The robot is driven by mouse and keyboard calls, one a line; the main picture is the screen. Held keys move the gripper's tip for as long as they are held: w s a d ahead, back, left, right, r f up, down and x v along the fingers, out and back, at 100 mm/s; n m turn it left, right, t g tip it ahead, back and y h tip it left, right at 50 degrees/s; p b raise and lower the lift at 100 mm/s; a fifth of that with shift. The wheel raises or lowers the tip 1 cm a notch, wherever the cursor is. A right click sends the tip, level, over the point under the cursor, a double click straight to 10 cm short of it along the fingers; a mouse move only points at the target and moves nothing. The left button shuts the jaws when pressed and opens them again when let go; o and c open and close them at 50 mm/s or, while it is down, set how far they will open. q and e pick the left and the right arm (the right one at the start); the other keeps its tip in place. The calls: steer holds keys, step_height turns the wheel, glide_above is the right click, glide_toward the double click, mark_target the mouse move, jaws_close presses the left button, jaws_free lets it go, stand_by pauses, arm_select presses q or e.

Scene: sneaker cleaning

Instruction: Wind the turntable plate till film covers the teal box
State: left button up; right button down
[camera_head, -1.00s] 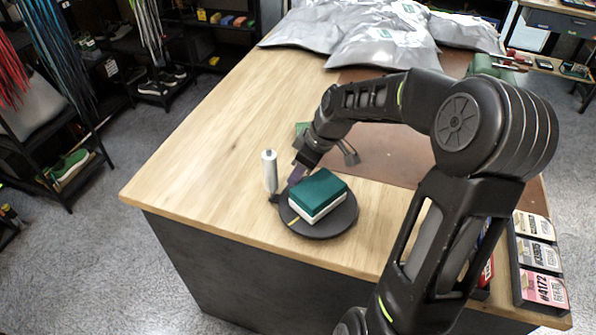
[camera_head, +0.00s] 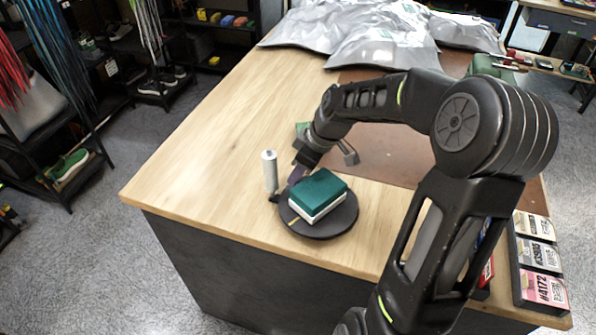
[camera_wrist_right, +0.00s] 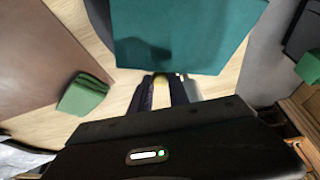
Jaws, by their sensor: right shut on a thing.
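The teal box (camera_head: 319,189) with a white lower part sits on the round dark turntable plate (camera_head: 338,224) near the table's front edge. The box top also fills the upper middle of the right wrist view (camera_wrist_right: 180,40). A white upright roll (camera_head: 269,172) stands just left of the plate. I cannot make out film on the box. My right gripper (camera_head: 293,186) reaches down behind the box, at the plate's far left rim. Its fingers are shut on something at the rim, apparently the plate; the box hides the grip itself. My left gripper is not in view.
A small green block (camera_wrist_right: 82,95) lies by the brown mat (camera_head: 390,150). Silver bags (camera_head: 380,40) cover the table's far end. Label cards (camera_head: 540,257) stand at the right edge. Bare wood (camera_head: 215,130) lies open left and behind the roll.

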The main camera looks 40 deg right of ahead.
steer(key=shift+a+f+n+y+b, duration=0.2)
steer(key=shift+a+n+y+b, duration=0.2)
steer(key=shift+a+n+b, duration=0.7)
steer(key=shift+s+a+n+g, duration=0.15)
steer(key=shift+n+g, duration=0.15)
steer(key=shift+n, duration=0.4)
steer(key=shift+s+a+r+n+y+b, duration=0.25)
steer(key=shift+n+y+b, duration=0.1)
steer(key=shift+n, duration=0.15)
steer(key=c, duration=1.3)
jaws_free()
steer(key=shift+o, duration=0.2)
steer(key=b+v, duration=0.1)
steer(key=v, duration=0.6)
steer(key=shift+r, duration=0.4)
steer(key=shift+d, duration=0.1)
